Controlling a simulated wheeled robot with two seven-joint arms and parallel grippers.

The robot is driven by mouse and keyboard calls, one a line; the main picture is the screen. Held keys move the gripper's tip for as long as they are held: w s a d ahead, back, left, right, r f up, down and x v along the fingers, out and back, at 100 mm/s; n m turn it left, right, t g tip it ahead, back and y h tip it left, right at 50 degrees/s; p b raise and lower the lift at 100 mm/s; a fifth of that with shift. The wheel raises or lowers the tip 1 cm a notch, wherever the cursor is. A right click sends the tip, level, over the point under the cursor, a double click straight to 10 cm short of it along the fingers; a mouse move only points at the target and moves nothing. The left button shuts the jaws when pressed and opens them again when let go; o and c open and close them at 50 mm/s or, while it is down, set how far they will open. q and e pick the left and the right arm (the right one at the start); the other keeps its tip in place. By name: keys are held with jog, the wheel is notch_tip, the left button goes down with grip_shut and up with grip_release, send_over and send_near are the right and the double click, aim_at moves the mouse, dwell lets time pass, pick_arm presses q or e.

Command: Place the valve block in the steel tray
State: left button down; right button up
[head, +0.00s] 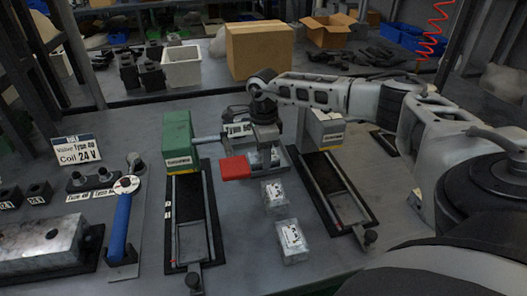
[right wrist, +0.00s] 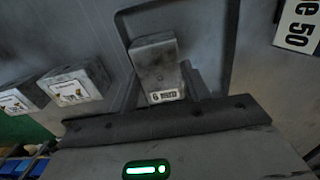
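My right gripper (head: 264,140) points down over a grey steel valve block (head: 262,158) in the head view. In the right wrist view this block (right wrist: 158,68), with a white label, stands between the two fingers. I cannot tell whether the fingers press on it. A dark rounded rim (right wrist: 232,45) runs around the block there; the block seems to be in or just above a shallow grey tray. Two more valve blocks stand nearer in the head view, a middle one (head: 273,193) and a front one (head: 291,240). My left gripper is not in view.
A red block (head: 235,168) is just left of the gripper. A green box (head: 177,138) and a grey box (head: 322,130) stand on black fixtures either side. Cardboard boxes (head: 259,50) are behind.

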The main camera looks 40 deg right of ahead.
jog(key=o, duration=0.3)
notch_tip(320, 180, up, 12)
jog(key=shift+r+b, duration=0.2)
jog(key=shift+b, duration=0.1)
jog(key=shift+f, duration=0.1)
dwell(0.6)
